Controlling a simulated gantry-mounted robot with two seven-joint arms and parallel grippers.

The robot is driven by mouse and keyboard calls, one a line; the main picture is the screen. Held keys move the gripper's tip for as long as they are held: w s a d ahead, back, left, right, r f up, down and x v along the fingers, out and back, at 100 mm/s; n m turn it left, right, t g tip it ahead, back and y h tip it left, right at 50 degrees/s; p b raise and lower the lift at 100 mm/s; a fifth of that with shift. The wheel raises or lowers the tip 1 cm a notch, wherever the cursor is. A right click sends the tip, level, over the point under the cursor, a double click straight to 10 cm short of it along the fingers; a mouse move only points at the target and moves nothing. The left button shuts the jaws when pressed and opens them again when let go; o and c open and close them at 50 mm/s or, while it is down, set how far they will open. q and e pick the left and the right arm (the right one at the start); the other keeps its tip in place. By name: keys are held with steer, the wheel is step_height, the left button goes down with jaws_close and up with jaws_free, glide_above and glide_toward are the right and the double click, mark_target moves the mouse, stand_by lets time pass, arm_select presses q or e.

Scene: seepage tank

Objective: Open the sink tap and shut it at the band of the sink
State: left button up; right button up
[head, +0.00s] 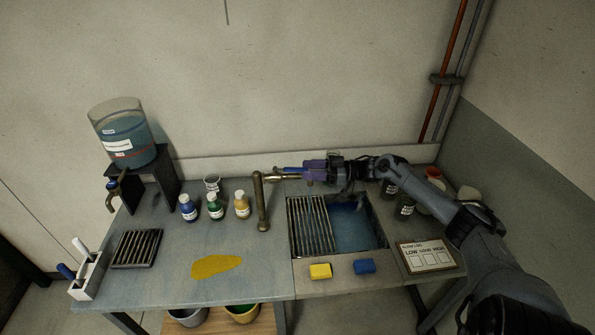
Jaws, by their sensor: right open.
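The sink (383,243) is set into the right part of the bench, with blue water showing in its right half. I cannot make out a band on its wall. The sink tap (262,205) is a brass-coloured post at the sink's left, with a pipe running right from its top. My right gripper (298,173) reaches in from the right over the back edge of the sink. It is open, close to the right end of the tap's pipe. A small blue part shows there; whether the fingers touch the tap is unclear. My left gripper is out of view.
A slatted rack (311,226) covers the sink's left half. Yellow (320,271) and blue (364,266) sponges lie in front. A card (428,257) and dark jars (405,207) are at right. Bottles (214,207), a yellow puddle (216,267) and a water tank (123,135) are at left.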

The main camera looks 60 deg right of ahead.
mark_target(283, 169)
steer(key=shift+x, duration=2.2)
jaws_close()
